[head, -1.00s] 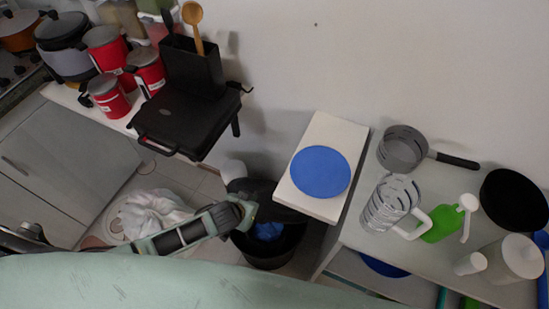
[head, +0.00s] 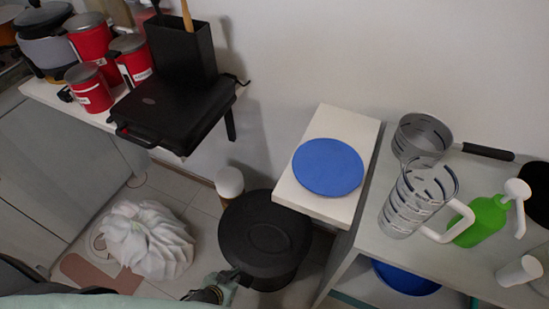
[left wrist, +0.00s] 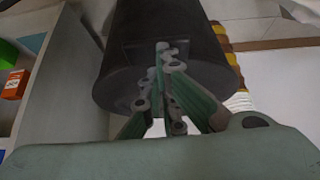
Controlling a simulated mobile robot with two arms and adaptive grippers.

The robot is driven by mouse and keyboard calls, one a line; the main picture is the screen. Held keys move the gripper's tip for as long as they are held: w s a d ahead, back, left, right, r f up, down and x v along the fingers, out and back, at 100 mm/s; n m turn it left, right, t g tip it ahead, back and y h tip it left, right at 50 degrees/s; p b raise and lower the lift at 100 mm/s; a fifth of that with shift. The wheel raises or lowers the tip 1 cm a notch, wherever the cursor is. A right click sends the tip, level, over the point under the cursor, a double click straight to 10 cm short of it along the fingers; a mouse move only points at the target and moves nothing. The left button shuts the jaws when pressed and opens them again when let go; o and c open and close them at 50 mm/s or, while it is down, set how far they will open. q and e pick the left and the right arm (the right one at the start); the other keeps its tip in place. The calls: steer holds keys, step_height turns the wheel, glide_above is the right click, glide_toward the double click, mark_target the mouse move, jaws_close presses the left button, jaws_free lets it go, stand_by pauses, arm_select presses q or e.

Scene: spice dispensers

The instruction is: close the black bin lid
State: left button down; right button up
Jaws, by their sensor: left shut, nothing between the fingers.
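The black bin (head: 262,262) stands on the floor below the wall shelf in the head view. Its round black lid (head: 266,228) lies flat over the top, and the inside is hidden. My left gripper (head: 228,281) is low at the bin's front left edge, with its arm coming in from the bottom left. In the left wrist view the dark bin (left wrist: 205,35) fills the upper middle. The left gripper (left wrist: 162,52) shows there with its fingers together and empty, in front of the bin's side. Whether it touches the bin is unclear. My right gripper is not in view.
A white bag (head: 148,240) lies on the floor left of the bin, and a white cylinder (head: 229,182) stands behind it. A white shelf with a blue disc (head: 328,167) overhangs at the right. A counter (head: 375,235) with a measuring jug and green bottle stands further right.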

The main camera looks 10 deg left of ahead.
arm_select(q)
steer(key=shift+s+f+b, duration=0.2)
steer(key=shift+f+b, duration=0.35)
steer(key=shift+f, duration=0.7)
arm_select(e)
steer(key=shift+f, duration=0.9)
arm_select(q)
steer(key=shift+r, duration=0.15)
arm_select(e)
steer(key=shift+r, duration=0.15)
arm_select(q)
steer(key=s+a+r+p, duration=0.2)
steer(key=s+r+p, duration=0.2)
steer(key=s, duration=0.5)
steer(key=shift+s+r, duration=0.25)
steer(key=shift+r, duration=0.85)
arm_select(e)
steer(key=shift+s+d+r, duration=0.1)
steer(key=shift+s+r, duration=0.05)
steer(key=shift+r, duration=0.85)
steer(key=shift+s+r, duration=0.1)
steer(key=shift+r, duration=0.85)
arm_select(q)
steer(key=s+a+f+g+y, duration=0.1)
steer(key=s+f+g, duration=0.4)
steer(key=s+f, duration=0.8)
steer(key=shift+f+g, duration=0.3)
steer(key=shift+f, duration=0.75)
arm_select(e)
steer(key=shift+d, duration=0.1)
